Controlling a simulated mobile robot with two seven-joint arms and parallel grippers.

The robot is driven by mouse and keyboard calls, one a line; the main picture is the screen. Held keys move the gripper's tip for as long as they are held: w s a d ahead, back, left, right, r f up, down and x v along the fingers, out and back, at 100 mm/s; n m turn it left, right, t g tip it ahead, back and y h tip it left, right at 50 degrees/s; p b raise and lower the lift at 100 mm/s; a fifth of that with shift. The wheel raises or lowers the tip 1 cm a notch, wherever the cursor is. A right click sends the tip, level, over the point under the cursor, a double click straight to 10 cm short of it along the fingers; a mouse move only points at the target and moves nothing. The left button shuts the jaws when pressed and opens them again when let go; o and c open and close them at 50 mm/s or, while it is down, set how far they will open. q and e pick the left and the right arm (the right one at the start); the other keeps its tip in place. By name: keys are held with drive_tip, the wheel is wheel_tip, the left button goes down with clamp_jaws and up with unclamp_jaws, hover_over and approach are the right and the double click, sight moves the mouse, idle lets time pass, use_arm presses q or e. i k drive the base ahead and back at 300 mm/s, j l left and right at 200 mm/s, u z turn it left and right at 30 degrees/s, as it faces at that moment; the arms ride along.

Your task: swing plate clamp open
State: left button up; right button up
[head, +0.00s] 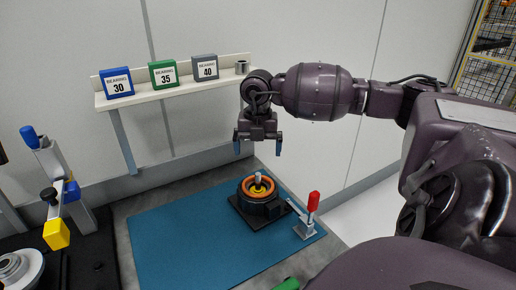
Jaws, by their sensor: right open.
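The plate clamp (306,222) stands on the blue mat at the right, with its red handle upright. Its arm points left toward the stator housing (262,206), a dark round part with an orange ring on a black base plate (240,212). Whether the clamp's tip touches the base plate is too small to tell. My right gripper (258,148) hangs above and behind the housing, fingers pointing down, open and empty, apart from the clamp. My left gripper is not in view.
A wall shelf (170,89) holds blue, green and grey bearing boxes and a small metal cup (242,67). A fixture with blue and yellow parts (56,233) stands at the left. A green object (288,284) shows at the bottom edge. The left part of the blue mat (175,245) is clear.

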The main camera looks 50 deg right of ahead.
sight(314, 198)
drive_tip(key=k, duration=1.5)
